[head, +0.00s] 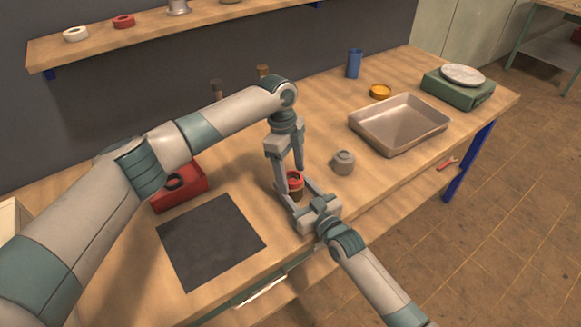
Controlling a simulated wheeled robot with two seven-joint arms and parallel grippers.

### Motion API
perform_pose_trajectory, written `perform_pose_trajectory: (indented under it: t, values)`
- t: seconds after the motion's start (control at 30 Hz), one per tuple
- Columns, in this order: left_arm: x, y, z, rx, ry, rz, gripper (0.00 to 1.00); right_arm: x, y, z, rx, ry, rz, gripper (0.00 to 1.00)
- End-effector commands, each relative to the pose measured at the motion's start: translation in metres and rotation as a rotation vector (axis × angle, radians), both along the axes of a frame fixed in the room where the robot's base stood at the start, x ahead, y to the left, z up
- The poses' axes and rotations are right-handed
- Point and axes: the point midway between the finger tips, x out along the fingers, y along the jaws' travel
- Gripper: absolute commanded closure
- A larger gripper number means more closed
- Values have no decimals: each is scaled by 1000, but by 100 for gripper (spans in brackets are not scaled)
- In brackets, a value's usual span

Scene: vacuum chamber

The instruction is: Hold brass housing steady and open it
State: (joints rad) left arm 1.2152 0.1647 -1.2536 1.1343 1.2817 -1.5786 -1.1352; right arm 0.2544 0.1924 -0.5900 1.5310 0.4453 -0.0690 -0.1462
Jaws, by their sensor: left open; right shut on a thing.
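A small housing with a red top (295,177) and a dark, brassy body (296,194) stands near the front of the wooden workbench, partly hidden by both grippers. My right gripper (295,187) comes in from the front right and is shut on the housing, with its fingers on either side of the body. My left gripper (286,170) points down from above, open, with its fingertips close around or just above the red top. I cannot tell whether they touch it.
A grey lidded pot (343,162) stands just right of the grippers. A metal tray (400,145), green scale (457,92), amber dish (380,91) and blue cup (354,63) are farther right. A dark mat (210,242) and red bin (190,196) lie left.

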Motion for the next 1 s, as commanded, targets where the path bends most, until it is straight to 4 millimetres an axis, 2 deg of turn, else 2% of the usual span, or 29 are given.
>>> perform_pose_trajectory:
  t: [0.2,0.4,1.0]
  values:
    - [0,0,0,0,0,0,33,0,0,-1,-1,2,0,88]
    - [0,0,0,0,0,0,81,0,0,-1,-1,2,0,88]
    - [0,0,1,0,-1,0,83,0,0,-1,-1,2,0,88]
